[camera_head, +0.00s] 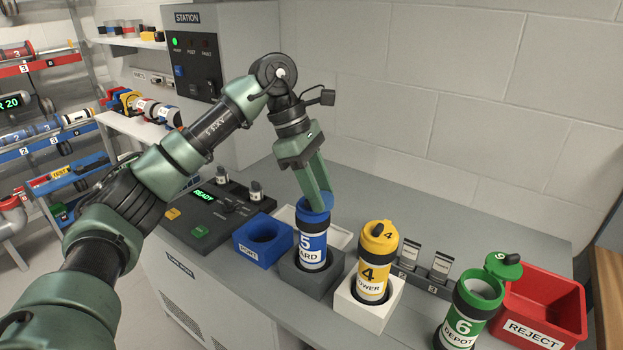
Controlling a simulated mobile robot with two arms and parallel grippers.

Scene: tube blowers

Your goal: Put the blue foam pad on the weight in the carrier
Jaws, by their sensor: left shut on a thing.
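The blue carrier (312,248), marked 5, stands upright in a dark grey block (312,284) on the bench. Its mouth is open at the top. My left gripper (314,197) points down from above, with its green fingers at and partly inside that mouth. It is shut on what looks to be the blue foam pad, at the mouth; the pad is hard to tell from the blue rim. The weight inside is hidden. My right gripper is not in view.
A yellow carrier (375,268), marked 4, stands in a white block to the right. A green carrier (463,317), marked 6, stands open-lidded beside the red reject bin (545,303). A blue port block (262,255) and a control panel (215,205) are to the left.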

